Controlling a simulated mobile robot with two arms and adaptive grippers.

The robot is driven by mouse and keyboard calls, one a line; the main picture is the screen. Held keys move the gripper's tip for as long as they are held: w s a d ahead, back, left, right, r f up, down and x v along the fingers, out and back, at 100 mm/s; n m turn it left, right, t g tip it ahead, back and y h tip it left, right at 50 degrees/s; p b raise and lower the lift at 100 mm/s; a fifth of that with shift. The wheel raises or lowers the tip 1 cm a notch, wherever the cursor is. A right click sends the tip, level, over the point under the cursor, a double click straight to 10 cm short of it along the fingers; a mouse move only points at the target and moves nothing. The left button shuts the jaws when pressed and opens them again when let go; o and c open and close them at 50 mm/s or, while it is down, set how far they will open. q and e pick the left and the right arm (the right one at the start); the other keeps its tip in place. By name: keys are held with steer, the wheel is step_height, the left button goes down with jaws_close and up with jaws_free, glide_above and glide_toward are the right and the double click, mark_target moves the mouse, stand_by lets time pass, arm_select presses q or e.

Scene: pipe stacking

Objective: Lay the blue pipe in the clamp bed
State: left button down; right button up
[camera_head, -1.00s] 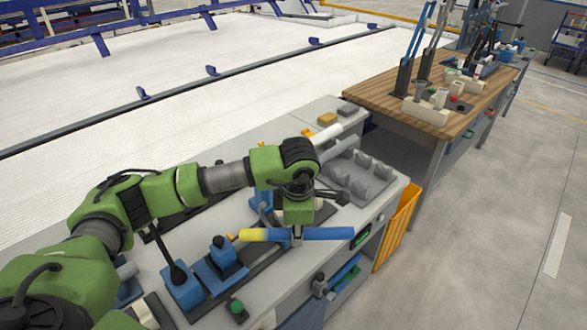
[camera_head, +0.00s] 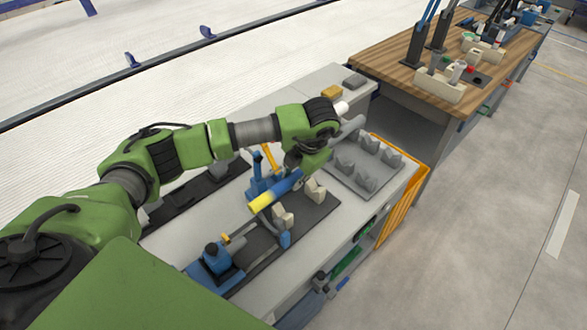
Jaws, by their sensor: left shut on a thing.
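The blue pipe (camera_head: 285,186) has a yellow end (camera_head: 261,203) pointing down and left in the picture. My left gripper (camera_head: 300,178) is shut on it near its blue far part; the fingers are partly hidden by the wrist. The clamp bed (camera_head: 309,217) is a dark plate with cream blocks (camera_head: 315,190) and blue clamps. The pipe shows over the bed, close to the cream blocks; I cannot tell whether it touches them. My right gripper is not in view.
A grey rack with wedge-shaped holders (camera_head: 369,182) stands beyond the bed, with a grey pipe (camera_head: 351,127) by it. A blue clamp device (camera_head: 215,262) stands nearer. An orange crate (camera_head: 398,215) hangs at the bench side. A wooden bench (camera_head: 388,50) stands at the back right.

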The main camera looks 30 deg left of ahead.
arm_select(q)
steer(key=shift+s+d+f+b, duration=0.1)
steer(key=shift+f+b, duration=0.2)
steer(key=shift+f, duration=0.25)
steer(key=shift+s+d+f+b, duration=0.1)
steer(key=shift+f+b, duration=0.15)
steer(key=shift+f, duration=0.25)
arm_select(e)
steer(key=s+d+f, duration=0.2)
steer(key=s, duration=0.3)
arm_select(q)
step_height(320, 180, down, 8)
steer(key=b, duration=0.5)
steer(key=shift+w+a+r, duration=0.1)
steer(key=shift+w, duration=0.05)
steer(key=shift+f, duration=0.3)
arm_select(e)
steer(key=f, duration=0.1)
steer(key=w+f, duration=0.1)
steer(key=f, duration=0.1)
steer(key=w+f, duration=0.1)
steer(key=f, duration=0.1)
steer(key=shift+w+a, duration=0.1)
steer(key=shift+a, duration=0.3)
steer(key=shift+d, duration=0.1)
